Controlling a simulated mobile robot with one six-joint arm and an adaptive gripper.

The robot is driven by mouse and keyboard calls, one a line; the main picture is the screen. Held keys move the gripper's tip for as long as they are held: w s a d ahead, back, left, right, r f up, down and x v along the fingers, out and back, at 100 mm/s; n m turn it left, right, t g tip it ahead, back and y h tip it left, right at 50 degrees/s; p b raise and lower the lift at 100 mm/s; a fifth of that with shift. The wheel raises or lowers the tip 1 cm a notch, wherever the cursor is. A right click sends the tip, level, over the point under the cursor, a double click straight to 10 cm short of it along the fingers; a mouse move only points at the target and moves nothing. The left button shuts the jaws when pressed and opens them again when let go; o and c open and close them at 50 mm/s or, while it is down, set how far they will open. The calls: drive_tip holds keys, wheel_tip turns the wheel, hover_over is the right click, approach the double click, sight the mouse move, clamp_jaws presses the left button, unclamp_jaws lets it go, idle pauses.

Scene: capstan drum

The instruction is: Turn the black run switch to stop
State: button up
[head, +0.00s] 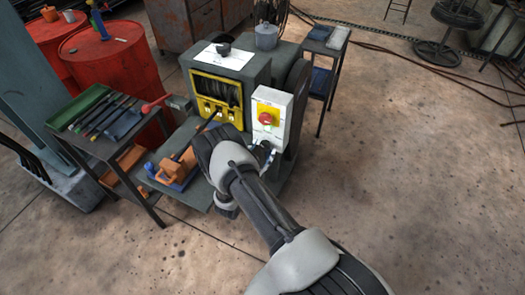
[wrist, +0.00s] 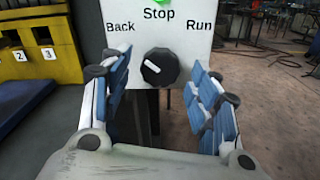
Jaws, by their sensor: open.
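The black run switch (wrist: 160,68) is a round knob on the white control box (wrist: 195,48), below the words Back, Stop and Run. Its white mark lies left of centre and slants to the upper left, towards the Back side. My gripper (wrist: 159,74) is open, with one blue-padded finger on each side of the knob. Gaps show between the knob and both fingers, so it holds nothing. In the head view my gripper (head: 264,150) is at the lower part of the white box (head: 286,108), and the black switch is hidden or too small to tell.
A red knob on a yellow plate (head: 267,116) is on the box above my gripper. The yellow-framed machine front (head: 215,92) is to the left. A tool table (head: 100,148) stands farther left, near red drums (head: 113,63). Open floor (head: 400,150) lies right.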

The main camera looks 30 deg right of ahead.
drive_tip(key=shift+w+d, duration=0.35)
drive_tip(key=shift+d, duration=0.05)
drive_tip(key=c, duration=1.1)
